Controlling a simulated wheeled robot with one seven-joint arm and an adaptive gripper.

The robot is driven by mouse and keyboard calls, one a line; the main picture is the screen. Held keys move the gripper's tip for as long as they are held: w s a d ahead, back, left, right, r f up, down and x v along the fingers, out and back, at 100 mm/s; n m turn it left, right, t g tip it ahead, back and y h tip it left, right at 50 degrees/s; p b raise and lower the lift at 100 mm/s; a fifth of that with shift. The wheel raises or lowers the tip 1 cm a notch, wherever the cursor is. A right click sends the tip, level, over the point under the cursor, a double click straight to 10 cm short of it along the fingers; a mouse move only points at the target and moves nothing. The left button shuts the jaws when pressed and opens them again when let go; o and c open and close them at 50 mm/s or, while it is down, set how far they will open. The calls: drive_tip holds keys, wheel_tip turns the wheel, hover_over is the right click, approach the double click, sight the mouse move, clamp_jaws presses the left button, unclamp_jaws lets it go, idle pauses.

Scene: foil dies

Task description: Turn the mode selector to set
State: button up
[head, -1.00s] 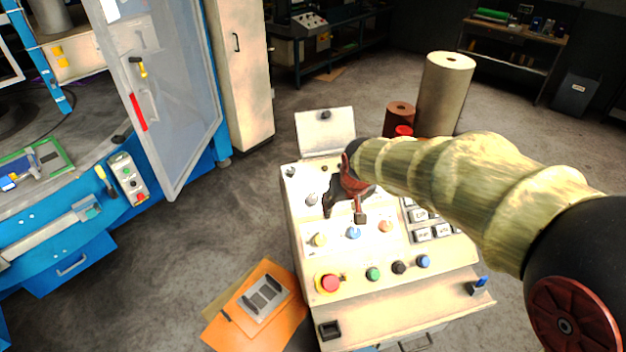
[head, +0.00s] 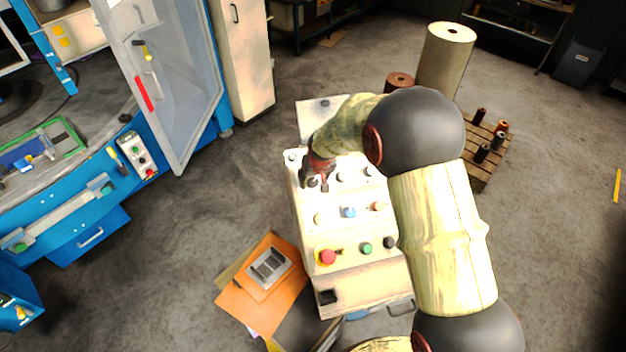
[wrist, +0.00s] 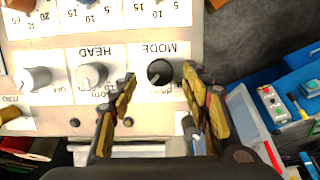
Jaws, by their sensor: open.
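The mode selector (wrist: 160,72) is a round dark knob under the upside-down label MODE in the wrist view. My gripper (wrist: 160,79) is open, with one finger on each side of the knob in that view. I cannot tell whether the fingers touch it or how far above it they are. The small position words around the knob are partly hidden by the fingers. In the head view my gripper (head: 312,178) is over the left end of the panel's knob row and mostly covers the selector.
The HEAD knob (wrist: 92,75) is beside the mode selector, with another pale knob (wrist: 37,78) further left. A red emergency button (head: 327,257) and green button (head: 366,248) are on the console's lower strip. A blue machine (head: 75,225) stands left; floor lies between.

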sight(313, 182)
drive_tip(key=shift+p+x, duration=0.35)
drive_tip(key=shift+x, duration=1.6)
drive_tip(key=shift+r, duration=0.1)
drive_tip(key=c, duration=1.1)
drive_tip(key=shift+c, duration=0.2)
